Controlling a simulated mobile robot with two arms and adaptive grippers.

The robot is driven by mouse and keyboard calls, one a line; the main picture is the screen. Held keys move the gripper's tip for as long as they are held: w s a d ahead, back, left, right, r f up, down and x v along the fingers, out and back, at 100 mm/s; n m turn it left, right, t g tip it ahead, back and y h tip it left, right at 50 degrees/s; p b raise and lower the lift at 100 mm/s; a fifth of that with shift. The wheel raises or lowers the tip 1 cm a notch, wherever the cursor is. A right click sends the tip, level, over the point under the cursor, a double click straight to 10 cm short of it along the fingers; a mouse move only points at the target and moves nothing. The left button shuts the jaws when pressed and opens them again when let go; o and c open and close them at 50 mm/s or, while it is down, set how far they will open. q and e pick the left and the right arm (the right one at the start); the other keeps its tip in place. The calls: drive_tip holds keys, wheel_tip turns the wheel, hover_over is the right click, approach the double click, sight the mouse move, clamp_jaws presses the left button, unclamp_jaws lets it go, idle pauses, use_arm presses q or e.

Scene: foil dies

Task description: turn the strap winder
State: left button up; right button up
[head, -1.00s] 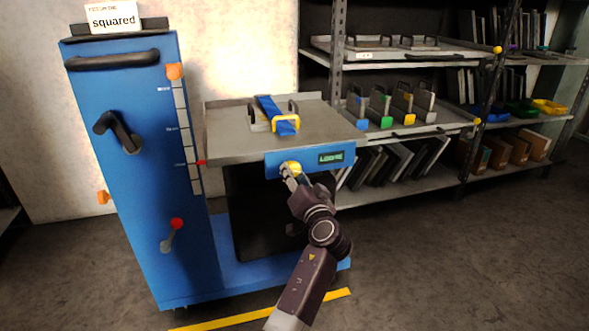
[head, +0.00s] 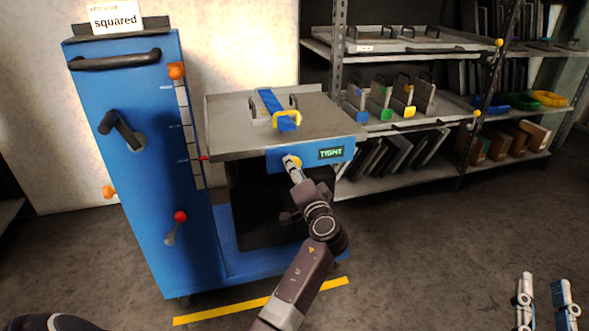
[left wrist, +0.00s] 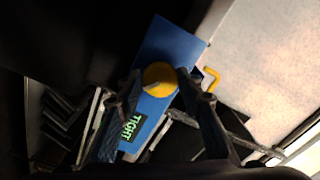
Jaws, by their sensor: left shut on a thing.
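The strap winder is a yellow knob (head: 291,162) on the blue front panel (head: 279,156) of the cart's table. It also shows in the left wrist view (left wrist: 160,77). My left gripper (head: 292,168) is shut on the knob, with a finger on each side, partly hiding it in the head view. The display (head: 331,153) beside it reads TIGHT. A blue strap (head: 271,102) crosses the plate on the table and passes a yellow hoop (head: 288,115). My right gripper (head: 545,287) is at the bottom right, open and empty, fingers pointing up.
The blue cart column (head: 135,200) with a crank handle (head: 122,130) and a red-knobbed lever (head: 177,226) stands left of the table (head: 235,138). Shelves (head: 400,115) with plates and bins stand behind on the right.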

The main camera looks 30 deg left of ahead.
use_arm(q)
drive_tip(key=shift+w+r, duration=0.1)
drive_tip(key=shift+r, duration=0.1)
drive_tip(key=o, duration=1.2)
drive_tip(key=shift+f, duration=0.15)
drive_tip(key=shift+c, duration=0.2)
drive_tip(key=v, duration=1.2)
